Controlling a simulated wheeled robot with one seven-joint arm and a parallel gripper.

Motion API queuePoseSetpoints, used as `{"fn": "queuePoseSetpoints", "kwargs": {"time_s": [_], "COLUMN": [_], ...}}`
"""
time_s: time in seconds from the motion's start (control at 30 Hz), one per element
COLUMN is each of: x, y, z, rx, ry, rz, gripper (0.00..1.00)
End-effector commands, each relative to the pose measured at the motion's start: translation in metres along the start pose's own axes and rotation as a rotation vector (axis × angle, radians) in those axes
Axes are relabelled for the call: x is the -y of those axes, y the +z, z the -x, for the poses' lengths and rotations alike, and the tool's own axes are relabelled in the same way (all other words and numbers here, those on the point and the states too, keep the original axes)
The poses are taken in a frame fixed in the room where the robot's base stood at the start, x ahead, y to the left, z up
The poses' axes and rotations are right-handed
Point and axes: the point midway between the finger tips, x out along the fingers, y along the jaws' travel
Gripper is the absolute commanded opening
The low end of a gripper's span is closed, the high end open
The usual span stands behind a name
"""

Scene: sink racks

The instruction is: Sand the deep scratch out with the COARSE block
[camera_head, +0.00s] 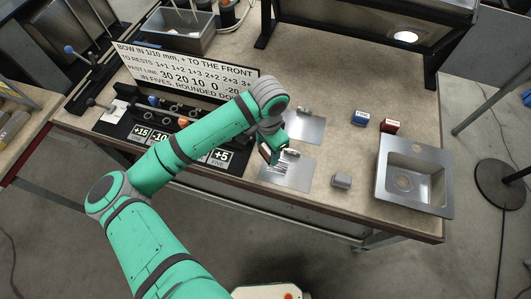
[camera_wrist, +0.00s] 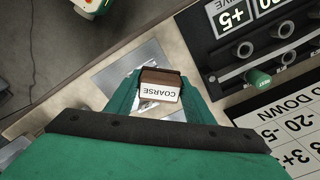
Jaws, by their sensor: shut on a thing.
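My gripper (camera_head: 269,154) is shut on the coarse block (camera_wrist: 162,78), a brown block with a white label reading COARSE, upside down in the wrist view. The block is between both green fingers. It is over the nearer metal plate (camera_head: 293,176), which also shows behind it in the wrist view (camera_wrist: 112,76). I cannot tell whether the block touches the plate. Light and dark streaks show on this plate near the gripper, but I cannot make out the deep scratch for sure. The arm and gripper hide part of the plate.
A second metal plate (camera_head: 308,130) lies just behind. A blue block (camera_head: 360,118), a red block (camera_head: 390,127) and a grey block (camera_head: 341,180) sit to the right. A steel sink (camera_head: 437,190) is at the far right. A sign (camera_head: 180,80) and a knob rack stand left.

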Motion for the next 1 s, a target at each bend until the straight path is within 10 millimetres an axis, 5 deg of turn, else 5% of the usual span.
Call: {"fn": "queuePoseSetpoints", "kwargs": {"time_s": [0.3,0.8,1.0], "x": [0.000,-0.001,-0.038], "y": [0.000,0.000,0.001], "z": [0.021,0.021,0.040], "rx": [0.000,-0.001,-0.005], "ry": [0.000,0.001,0.008], "rz": [0.001,-0.001,-0.086], "gripper": [0.15,0.15,0.15]}}
